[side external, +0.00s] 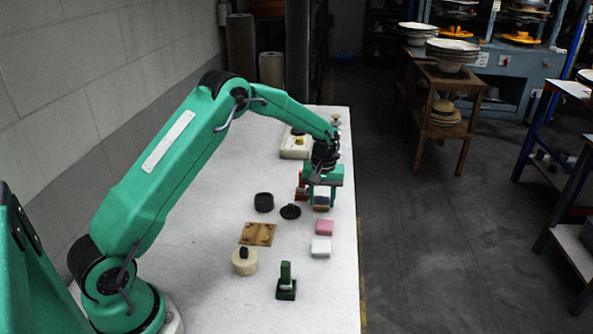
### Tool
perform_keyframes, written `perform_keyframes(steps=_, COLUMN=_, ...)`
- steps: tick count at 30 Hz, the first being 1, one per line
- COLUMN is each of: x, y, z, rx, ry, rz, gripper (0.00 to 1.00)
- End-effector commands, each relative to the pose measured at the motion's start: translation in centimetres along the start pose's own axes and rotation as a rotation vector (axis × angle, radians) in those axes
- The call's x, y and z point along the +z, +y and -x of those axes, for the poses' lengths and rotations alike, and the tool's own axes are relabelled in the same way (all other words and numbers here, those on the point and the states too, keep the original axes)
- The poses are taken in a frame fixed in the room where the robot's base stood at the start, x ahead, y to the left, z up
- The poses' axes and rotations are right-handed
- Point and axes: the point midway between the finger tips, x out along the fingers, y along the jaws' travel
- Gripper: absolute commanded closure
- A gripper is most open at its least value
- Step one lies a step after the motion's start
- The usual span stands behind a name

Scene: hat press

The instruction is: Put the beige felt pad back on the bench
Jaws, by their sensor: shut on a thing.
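My gripper (322,196) points down over the right side of the white bench (335,295), beyond the pink block. It is shut on a small tan-beige block, which I take to be the beige felt pad (321,206). Its lower part shows between and below the fingers; the upper part is partly hidden by them. I cannot tell whether its underside touches the bench or hangs just above it.
A pink block (325,227) and white block (320,248) lie nearer. A dark cylinder (264,202), black knobbed disc (290,211), wooden board (258,233), cream round pot (244,261) and green stand (286,284) are around. A red item (301,188) stands close left of my gripper.

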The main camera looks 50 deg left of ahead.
Motion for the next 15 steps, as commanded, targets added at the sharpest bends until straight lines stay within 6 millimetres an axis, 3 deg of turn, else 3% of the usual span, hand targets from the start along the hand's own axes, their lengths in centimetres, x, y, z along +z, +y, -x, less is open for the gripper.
perform_keyframes(steps=14, x=0.01, y=0.0, z=-0.58, rx=0.0, ry=0.0, rz=0.0, gripper=0.79)
perform_keyframes(steps=15, x=0.0, y=0.01, z=-0.59, rx=0.0, ry=0.0, rz=0.0, gripper=0.53)
